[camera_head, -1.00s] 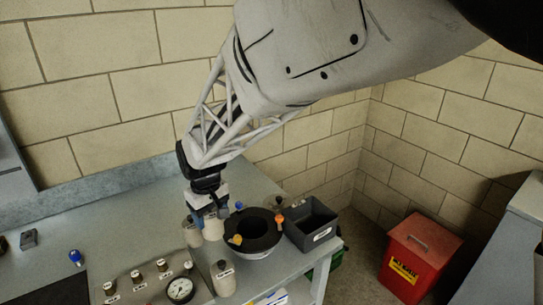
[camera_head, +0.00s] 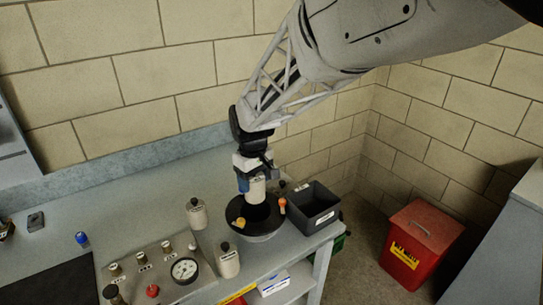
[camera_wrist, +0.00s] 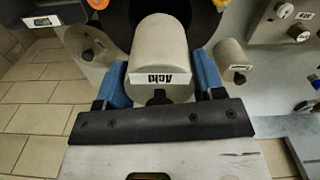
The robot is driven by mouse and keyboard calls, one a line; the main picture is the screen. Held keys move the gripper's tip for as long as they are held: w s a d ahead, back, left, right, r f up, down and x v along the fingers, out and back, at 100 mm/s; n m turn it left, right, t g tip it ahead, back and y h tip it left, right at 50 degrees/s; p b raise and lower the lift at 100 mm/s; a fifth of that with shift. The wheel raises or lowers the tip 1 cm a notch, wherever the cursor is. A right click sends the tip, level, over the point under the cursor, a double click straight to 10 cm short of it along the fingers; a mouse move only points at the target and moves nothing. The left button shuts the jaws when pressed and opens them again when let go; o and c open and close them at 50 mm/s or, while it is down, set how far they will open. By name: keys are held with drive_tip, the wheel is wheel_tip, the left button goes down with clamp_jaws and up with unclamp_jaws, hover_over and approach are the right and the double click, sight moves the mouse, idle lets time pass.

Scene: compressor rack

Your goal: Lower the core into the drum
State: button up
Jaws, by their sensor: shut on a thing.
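The core is a pale grey cylinder (camera_head: 258,189) that my gripper (camera_head: 255,180) holds upright. In the head view its lower end is over the opening of the drum (camera_head: 236,211), a round vessel with a wide black rim. I cannot tell whether the end is above the opening or slightly inside it. In the wrist view the blue fingers of my gripper (camera_wrist: 162,82) are shut on both sides of the core (camera_wrist: 161,48), whose label reads "Acid" upside down. The dark drum (camera_wrist: 207,20) shows behind it.
Two similar canisters stand left (camera_head: 196,214) and in front (camera_head: 228,262) of the drum. A yellow piece (camera_head: 240,223) and an orange piece (camera_head: 282,205) sit at its rim. A dark open bin (camera_head: 322,216) is close on the right. A gauge panel (camera_head: 150,270) lies front left.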

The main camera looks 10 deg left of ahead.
sight(255, 195)
idle(0.4)
drive_tip(key=shift+f, duration=2)
drive_tip(key=shift+f, duration=0.9)
drive_tip(key=shift+f, duration=2.8)
drive_tip(key=shift+f, duration=0.2)
drive_tip(key=shift+r, duration=0.1)
drive_tip(key=shift+f, duration=0.2)
